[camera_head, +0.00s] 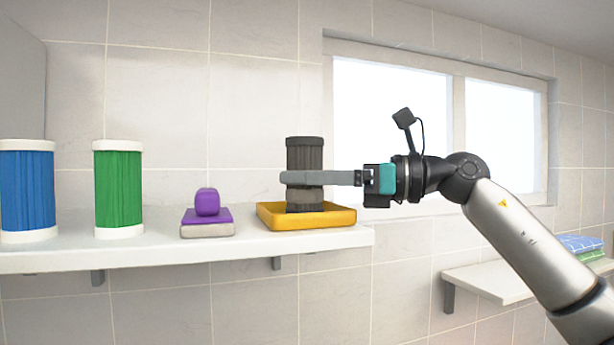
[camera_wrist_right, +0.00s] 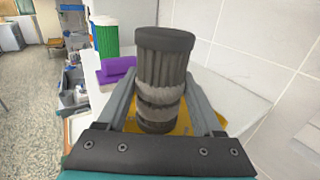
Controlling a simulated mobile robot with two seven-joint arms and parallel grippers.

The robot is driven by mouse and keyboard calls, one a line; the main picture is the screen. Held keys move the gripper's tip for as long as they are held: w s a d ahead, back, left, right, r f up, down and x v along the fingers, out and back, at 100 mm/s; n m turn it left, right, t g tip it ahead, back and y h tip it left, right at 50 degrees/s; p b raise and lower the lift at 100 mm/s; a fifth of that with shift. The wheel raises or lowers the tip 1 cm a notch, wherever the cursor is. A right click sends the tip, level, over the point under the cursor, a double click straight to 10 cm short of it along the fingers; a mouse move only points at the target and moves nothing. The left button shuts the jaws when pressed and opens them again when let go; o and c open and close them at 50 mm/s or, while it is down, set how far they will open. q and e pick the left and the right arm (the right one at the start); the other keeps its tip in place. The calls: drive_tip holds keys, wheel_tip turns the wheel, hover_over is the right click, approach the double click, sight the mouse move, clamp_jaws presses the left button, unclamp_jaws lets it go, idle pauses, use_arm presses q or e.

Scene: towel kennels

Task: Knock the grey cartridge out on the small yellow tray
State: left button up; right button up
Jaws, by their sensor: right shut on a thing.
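The dark grey ribbed cartridge (camera_head: 305,155) stands upright over the small yellow tray (camera_head: 345,216) at the right end of the white shelf. My right gripper (camera_head: 300,179) reaches in from the right and is shut on the cartridge around its middle. The right wrist view shows the cartridge (camera_wrist_right: 164,75) between the two grey fingers (camera_wrist_right: 160,103), with part of the yellow tray (camera_wrist_right: 207,124) behind it. I cannot tell whether the cartridge's bottom touches the tray. My left gripper does not show.
On the white shelf (camera_head: 155,247) stand a blue cartridge (camera_head: 27,190), a green cartridge (camera_head: 118,190) and a purple block on a purple and grey stack (camera_head: 207,220). A lower shelf (camera_head: 490,280) at right holds folded cloths (camera_head: 580,246). A window (camera_head: 390,115) is behind my arm.

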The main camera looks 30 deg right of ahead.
drive_tip(key=shift+f, duration=0.25)
drive_tip(key=shift+r+p, duration=1.25)
drive_tip(key=shift+r, duration=0.15)
drive_tip(key=shift+f, duration=0.15)
idle(0.5)
drive_tip(key=shift+f+b, duration=1.25)
drive_tip(key=shift+r+p, duration=1.3)
drive_tip(key=shift+r, duration=0.05)
